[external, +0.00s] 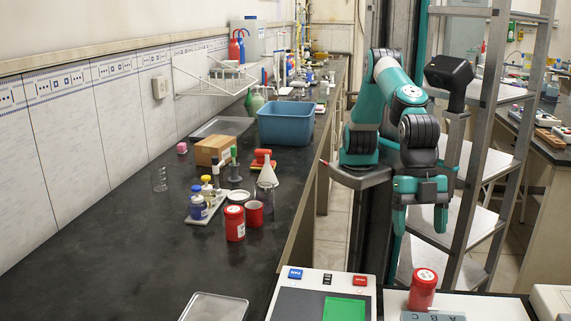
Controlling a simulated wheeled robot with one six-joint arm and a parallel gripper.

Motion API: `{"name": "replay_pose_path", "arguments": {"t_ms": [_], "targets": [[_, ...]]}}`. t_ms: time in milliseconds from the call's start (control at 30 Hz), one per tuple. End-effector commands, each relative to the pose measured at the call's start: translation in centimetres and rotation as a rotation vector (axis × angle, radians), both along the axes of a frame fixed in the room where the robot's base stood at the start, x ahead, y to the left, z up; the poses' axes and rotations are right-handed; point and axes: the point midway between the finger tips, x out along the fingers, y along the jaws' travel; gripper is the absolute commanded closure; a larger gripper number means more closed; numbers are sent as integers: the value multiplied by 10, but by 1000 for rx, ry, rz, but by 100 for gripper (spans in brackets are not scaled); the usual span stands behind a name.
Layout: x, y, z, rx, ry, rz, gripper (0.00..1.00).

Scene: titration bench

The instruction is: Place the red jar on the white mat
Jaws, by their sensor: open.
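A red jar (235,224) with a white lid and label stands upright on the black bench. A second red jar (423,290) with a pale lid stands at the bottom right, near a block lettered A B C. I cannot tell which one the task means. My gripper (420,220) hangs fingers down, open and empty, right of the bench and apart from both jars.
A blue bin (285,124) and cardboard box (212,149) are behind. A metal shelf rack (487,178) stands close to my arm. The bench's left front is clear.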

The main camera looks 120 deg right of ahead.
Motion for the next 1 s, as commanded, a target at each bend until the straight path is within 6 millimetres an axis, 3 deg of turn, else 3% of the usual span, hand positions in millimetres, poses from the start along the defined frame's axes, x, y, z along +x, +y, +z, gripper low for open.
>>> {"name": "replay_pose_path", "arguments": {"t_ms": [67, 167, 200, 300, 433, 533, 667, 1000], "targets": [[10, -38, 11, -3, 18, -34, 22], [11, -111, 23, -8, 64, -90, 22], [7, -145, 26, -8, 89, -116, 22], [-22, -225, 28, 1, 156, -181, 22], [-77, -297, 18, 27, 235, -258, 22], [-116, -327, 8, 49, 281, -300, 22], [-146, -344, -2, 69, 316, -331, 22], [-154, -347, -5, 73, 326, -335, 22]]}}
